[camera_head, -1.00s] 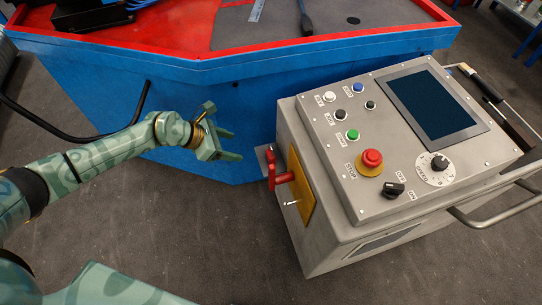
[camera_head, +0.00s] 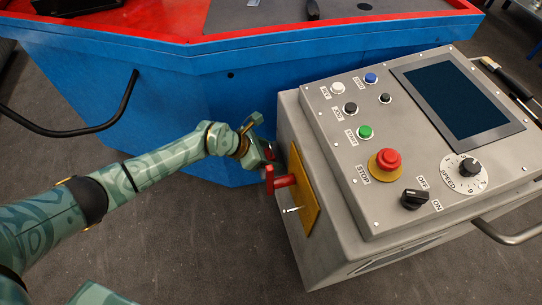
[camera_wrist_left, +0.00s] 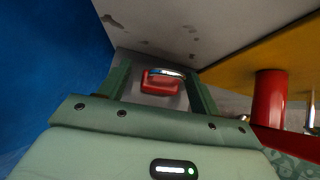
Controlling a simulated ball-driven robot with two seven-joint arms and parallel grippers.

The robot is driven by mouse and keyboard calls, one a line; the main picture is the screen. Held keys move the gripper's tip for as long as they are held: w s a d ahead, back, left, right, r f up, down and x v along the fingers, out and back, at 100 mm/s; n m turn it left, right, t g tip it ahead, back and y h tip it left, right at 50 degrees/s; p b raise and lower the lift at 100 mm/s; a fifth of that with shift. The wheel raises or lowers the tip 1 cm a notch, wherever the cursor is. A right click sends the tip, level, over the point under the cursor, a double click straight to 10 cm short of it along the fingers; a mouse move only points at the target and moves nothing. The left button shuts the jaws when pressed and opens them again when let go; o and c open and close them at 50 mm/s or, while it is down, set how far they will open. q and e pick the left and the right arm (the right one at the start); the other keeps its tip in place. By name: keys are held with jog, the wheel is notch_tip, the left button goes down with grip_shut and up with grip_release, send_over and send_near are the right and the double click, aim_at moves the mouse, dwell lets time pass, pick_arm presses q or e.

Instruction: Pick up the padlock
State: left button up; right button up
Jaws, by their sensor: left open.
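The padlock (camera_wrist_left: 160,84) has a red body and a shiny metal shackle. In the left wrist view it sits against a grey metal plate, between the two green fingers of my left gripper (camera_wrist_left: 158,72). The fingers are open on either side of it, and I cannot tell how deep it lies between them. In the head view my left gripper (camera_head: 264,151) is at the left side of the grey control box, and only a bit of red of the padlock (camera_head: 269,153) shows there. My right gripper is not in view.
A blue table (camera_head: 180,85) with a red top stands behind. Grey floor is open below.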

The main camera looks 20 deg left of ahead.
aim_at(270, 146)
pick_arm(q)
jog(key=shift+w+d, duration=0.1)
jog(key=shift+d, duration=0.05)
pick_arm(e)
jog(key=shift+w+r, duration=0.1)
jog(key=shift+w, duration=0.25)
pick_arm(q)
jog(key=c, duration=1.2)
